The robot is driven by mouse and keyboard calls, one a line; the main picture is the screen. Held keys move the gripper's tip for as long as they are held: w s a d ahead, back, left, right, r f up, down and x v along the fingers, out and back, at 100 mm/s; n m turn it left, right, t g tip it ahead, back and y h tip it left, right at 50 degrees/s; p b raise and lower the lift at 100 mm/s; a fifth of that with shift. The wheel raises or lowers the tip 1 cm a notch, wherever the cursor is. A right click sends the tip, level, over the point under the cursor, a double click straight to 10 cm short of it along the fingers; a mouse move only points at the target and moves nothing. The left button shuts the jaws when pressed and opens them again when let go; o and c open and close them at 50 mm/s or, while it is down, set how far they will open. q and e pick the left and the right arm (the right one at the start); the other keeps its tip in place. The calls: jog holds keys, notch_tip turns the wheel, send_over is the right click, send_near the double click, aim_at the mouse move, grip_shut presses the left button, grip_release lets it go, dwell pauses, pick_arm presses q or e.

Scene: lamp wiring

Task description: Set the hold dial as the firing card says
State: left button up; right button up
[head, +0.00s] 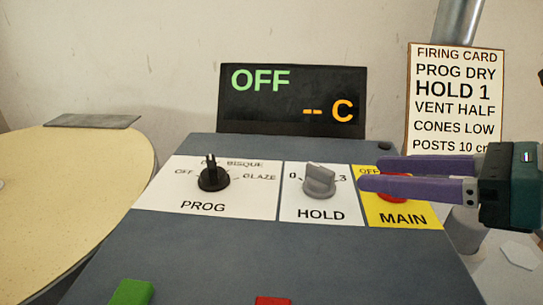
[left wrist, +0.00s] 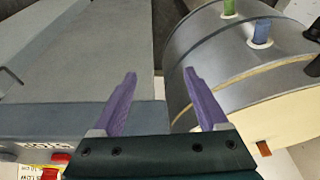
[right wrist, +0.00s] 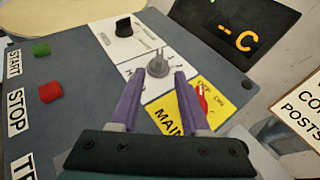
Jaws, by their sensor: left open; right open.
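The hold dial (head: 319,181) is a grey knob on a white plate marked HOLD, with 0 at its left and 3 at its right. I cannot tell exactly which mark its grip points to. The firing card (head: 455,98) at the right reads HOLD 1. My right gripper (head: 368,174) is open and to the right of the dial, its fingers pointing at it. In the right wrist view the dial (right wrist: 158,64) shows just beyond and between the fingertips. My left gripper (left wrist: 160,73) is open and empty, away from the dial.
The black PROG dial (head: 213,178) is left of the hold dial. The red MAIN switch (head: 393,190) is partly hidden behind my right fingers. The display (head: 290,97) reads OFF and -- C. Green (head: 131,292) and red (head: 274,300) buttons are at the front. A drum (left wrist: 235,65) is beside my left gripper.

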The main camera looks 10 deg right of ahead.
aim_at(332, 173)
jog(key=x, duration=0.9)
jog(key=shift+w+a+f+b, duration=0.15)
jog(key=shift+w+a+b, duration=0.1)
jog(key=shift+b, duration=0.1)
jog(key=shift+f, duration=0.1)
grip_shut()
